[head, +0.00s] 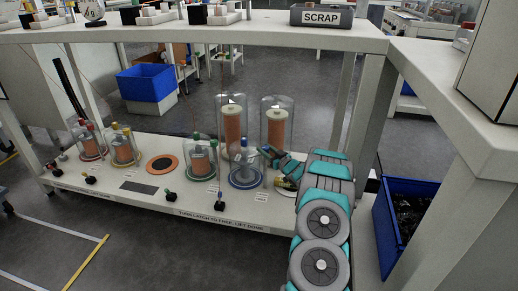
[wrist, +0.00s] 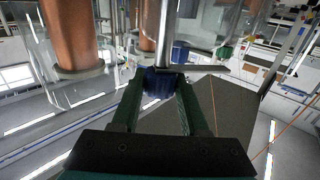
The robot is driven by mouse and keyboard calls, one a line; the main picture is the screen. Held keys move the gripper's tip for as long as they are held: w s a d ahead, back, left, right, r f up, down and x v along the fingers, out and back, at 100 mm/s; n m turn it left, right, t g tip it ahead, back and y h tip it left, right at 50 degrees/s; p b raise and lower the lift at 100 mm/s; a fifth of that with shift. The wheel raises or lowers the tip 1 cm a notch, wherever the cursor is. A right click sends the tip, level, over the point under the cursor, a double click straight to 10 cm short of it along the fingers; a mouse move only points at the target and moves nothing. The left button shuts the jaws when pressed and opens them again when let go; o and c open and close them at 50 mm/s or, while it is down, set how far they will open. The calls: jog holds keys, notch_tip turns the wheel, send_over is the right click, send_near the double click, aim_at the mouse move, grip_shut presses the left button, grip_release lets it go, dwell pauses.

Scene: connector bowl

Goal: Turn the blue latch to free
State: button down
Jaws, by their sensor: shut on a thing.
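The blue latch (wrist: 160,82) is a dark blue piece on an upright metal post, with a thin metal bar reaching sideways. My gripper (wrist: 160,80) is shut on it, one finger on each side. In the head view my gripper (head: 268,151) comes in from the right, beside the clear dome with the blue base ring (head: 245,182). The latch is mostly hidden there by the fingers. The dome stands upright on the shelf over a copper coil. I cannot tell from these frames how far the latch is turned.
Two tall glass domes (head: 277,120) with copper coils stand just behind. A green-marked dome (head: 202,160) stands to the left, and yellow (head: 123,150) and red ones farther left. A small blue-topped piece (head: 219,195) stands at the shelf's front. The upper shelf (head: 250,36) runs overhead.

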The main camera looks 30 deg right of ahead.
aim_at(266, 148)
jog(key=shift+r, duration=0.1)
dwell(0.3)
jog(key=shift+c, duration=2.1)
grip_release()
jog(key=shift+r, duration=0.55)
notch_tip(266, 148, up, 3)
jog(key=shift+s+f, duration=0.1)
jog(key=s+a, duration=0.7)
jog(key=s, duration=0.7)
jog(key=shift+a+r, duration=0.2)
jog(key=shift+r, duration=0.25)
